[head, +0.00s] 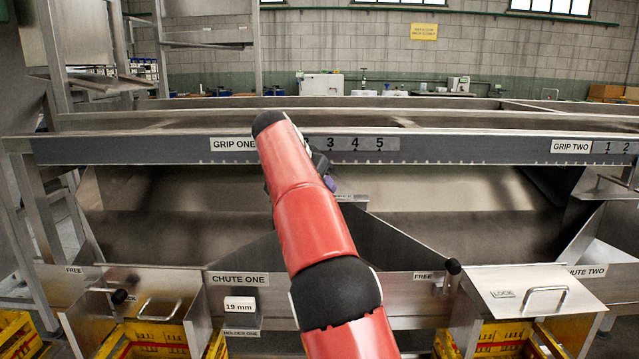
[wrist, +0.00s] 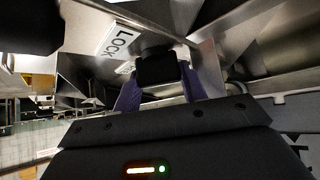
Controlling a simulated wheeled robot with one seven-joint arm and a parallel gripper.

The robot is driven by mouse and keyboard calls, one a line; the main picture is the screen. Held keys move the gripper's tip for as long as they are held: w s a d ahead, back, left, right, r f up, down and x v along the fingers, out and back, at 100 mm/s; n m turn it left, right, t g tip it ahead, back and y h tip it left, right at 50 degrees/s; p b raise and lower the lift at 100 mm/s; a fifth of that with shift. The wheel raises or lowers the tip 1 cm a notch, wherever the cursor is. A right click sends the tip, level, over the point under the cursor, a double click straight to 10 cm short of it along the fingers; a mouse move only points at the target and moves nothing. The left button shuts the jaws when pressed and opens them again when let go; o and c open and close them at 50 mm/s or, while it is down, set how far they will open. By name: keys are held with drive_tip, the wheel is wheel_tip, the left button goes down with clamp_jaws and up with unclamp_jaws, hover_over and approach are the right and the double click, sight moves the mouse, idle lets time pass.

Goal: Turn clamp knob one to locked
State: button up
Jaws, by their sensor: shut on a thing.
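In the wrist view, my gripper (wrist: 161,88) has its two purple fingers closed on either side of a black knob (wrist: 158,68), which I take to be clamp knob one. A white LOCK label (wrist: 118,40) is on the metal beside the knob, up and to the left. Another label just below it is partly hidden and unreadable. In the head view, my red arm covers most of the gripper, with only a small purple part (head: 330,185) showing, and hides the knob. The GRIP ONE label (head: 233,144) is on the long rail left of my arm.
Numbers 3, 4 and 5 mark a scale (head: 355,144) right of my arm. Sloped metal plates surround the gripper closely. Below are the CHUTE ONE panel (head: 238,292), a 19 mm card (head: 240,304), black-knobbed chute levers (head: 452,267) and yellow crates.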

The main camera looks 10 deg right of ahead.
drive_tip(key=shift+m+g+h, duration=0.5)
drive_tip(key=shift+m, duration=0.4)
drive_tip(key=o, duration=1)
